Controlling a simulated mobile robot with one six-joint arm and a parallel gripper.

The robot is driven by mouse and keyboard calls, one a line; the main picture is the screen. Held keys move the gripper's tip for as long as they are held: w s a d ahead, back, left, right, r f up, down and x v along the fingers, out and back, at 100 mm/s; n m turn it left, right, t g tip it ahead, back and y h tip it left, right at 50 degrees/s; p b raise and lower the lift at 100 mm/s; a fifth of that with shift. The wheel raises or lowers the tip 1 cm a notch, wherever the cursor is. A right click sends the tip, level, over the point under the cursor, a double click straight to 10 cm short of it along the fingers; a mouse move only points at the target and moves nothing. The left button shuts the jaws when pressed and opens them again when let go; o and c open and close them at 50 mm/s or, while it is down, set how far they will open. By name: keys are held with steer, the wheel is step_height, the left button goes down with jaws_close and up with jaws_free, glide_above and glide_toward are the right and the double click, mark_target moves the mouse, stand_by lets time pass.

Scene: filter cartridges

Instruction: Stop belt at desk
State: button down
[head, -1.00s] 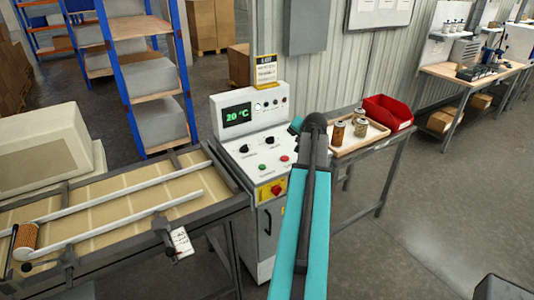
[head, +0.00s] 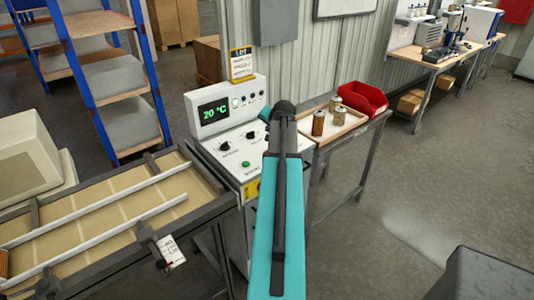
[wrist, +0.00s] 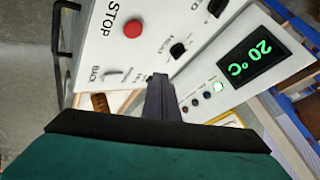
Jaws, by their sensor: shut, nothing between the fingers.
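The control desk (head: 222,140) is a white console with a green 20 °C display (head: 213,112), black knobs and a green button (head: 246,164). Its red STOP button (wrist: 132,30) shows in the wrist view, up and left of my gripper; my arm hides it in the head view. My gripper (wrist: 160,82) is shut and empty, over the panel beside the knobs, apart from the red button in the picture. I cannot tell whether it touches the panel. The belt (head: 95,215) runs left of the desk, with white guide rails. An orange cartridge (head: 4,265) is cut off at the left edge.
A tray (head: 345,128) with several small cans and a red bin (head: 362,99) stand on a side table right of the desk. Blue shelving (head: 98,80) is behind the belt. Open floor (head: 400,200) lies to the right.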

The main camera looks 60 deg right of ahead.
steer(key=shift+a+f+b, duration=0.1)
steer(key=shift+f+b, duration=2.2)
steer(key=shift+f, duration=2.05)
steer(key=shift+w+f+b, duration=0.1)
steer(key=shift+f+b, duration=0.55)
steer(key=shift+f, duration=0.2)
steer(key=shift+r, duration=0.15)
steer(key=shift+r+p, duration=0.4)
steer(key=shift+r, duration=0.3)
steer(key=shift+r, duration=0.1)
steer(key=shift+r+p, duration=1.25)
steer(key=shift+r, duration=1.2)
